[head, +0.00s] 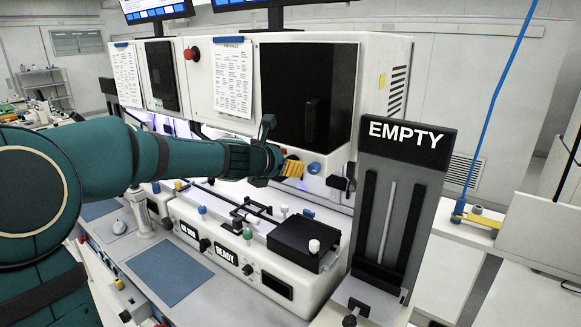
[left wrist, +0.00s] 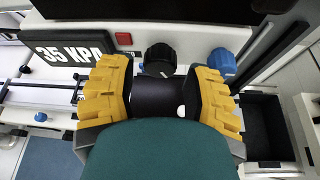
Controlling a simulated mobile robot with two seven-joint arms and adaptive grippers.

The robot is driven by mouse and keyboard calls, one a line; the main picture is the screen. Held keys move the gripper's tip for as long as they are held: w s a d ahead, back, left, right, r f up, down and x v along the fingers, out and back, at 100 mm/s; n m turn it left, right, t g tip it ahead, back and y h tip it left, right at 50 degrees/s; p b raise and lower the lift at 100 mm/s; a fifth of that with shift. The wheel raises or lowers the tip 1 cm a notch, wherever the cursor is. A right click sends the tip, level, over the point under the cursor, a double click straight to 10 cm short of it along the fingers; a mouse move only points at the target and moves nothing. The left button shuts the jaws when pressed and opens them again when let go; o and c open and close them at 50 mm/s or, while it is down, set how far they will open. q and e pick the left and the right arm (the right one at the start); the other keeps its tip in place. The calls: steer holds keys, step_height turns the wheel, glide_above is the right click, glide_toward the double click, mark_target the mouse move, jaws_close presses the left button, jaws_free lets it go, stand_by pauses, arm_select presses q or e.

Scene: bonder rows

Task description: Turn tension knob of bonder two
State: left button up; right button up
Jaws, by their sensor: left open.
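My left gripper (head: 292,168) is at the front of the right-hand bonder (head: 374,80), below its dark window. Its yellow fingers are open. In the left wrist view, a black round knob (left wrist: 160,58) lies ahead, between the open fingertips (left wrist: 158,72). No grip on it shows, and I cannot tell whether a finger touches it. A blue knob (left wrist: 222,61) sits just right of the right finger; it also shows in the head view (head: 314,168). No label names the tension knob. My right gripper is not in view.
A display reading "35 KPA" (left wrist: 70,52) and a red square button (left wrist: 123,39) are left of the black knob. Below the gripper is a worktable unit marked "READY" (head: 228,256). A tall rack marked "EMPTY" (head: 400,190) stands close on the right.

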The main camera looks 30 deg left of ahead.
arm_select(q)
steer(key=shift+x, duration=1.25)
steer(key=shift+c, duration=0.5)
steer(key=shift+s, duration=0.1)
jaws_close()
